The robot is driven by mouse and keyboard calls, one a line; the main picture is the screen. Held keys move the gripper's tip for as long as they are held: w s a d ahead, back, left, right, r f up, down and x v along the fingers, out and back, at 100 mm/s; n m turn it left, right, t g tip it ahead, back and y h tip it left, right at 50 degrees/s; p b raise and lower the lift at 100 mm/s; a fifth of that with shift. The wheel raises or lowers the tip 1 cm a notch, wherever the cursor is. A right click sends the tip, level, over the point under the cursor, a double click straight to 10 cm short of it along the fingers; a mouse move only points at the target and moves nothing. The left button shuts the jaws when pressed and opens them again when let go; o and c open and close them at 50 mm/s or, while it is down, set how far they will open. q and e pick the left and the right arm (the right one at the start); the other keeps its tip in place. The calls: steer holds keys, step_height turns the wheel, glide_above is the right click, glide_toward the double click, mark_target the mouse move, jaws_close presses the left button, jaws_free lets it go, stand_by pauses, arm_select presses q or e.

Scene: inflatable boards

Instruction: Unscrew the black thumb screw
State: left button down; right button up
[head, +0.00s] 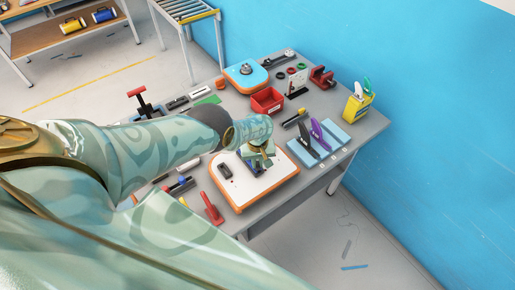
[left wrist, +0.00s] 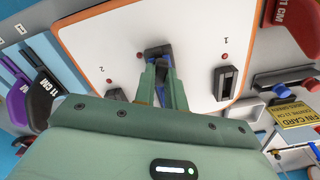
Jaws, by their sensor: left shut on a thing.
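The white inflatable board with an orange edge (head: 270,188) lies on the grey table, and its white top (left wrist: 192,25) shows in the left wrist view. My left gripper (head: 258,158) is over the board's far half, pointing down; its two green fingers (left wrist: 160,72) are closed together close to the board. A dark piece, probably the black thumb screw (left wrist: 157,50), shows at the fingertips, with blue beside it. The fingers hide most of it, so its seating is unclear. A black fin box (head: 225,170) stands apart from the gripper, near mark 1 (left wrist: 225,82). My right gripper is out of view.
A purple fin (head: 321,132) and a black fin (head: 307,136) stand upright on a blue pad right of the board. A red bin (head: 267,101) and a blue-topped board (head: 246,77) are behind. A red-handled tool (head: 212,209) lies at the front edge.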

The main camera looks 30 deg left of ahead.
arm_select(q)
steer(key=n, duration=0.3)
steer(key=shift+n, duration=0.7)
steer(key=c, duration=1.9)
jaws_free()
steer(key=shift+s+n, duration=0.1)
steer(key=shift+n, duration=0.4)
steer(key=o, duration=0.5)
steer(key=shift+o, duration=0.2)
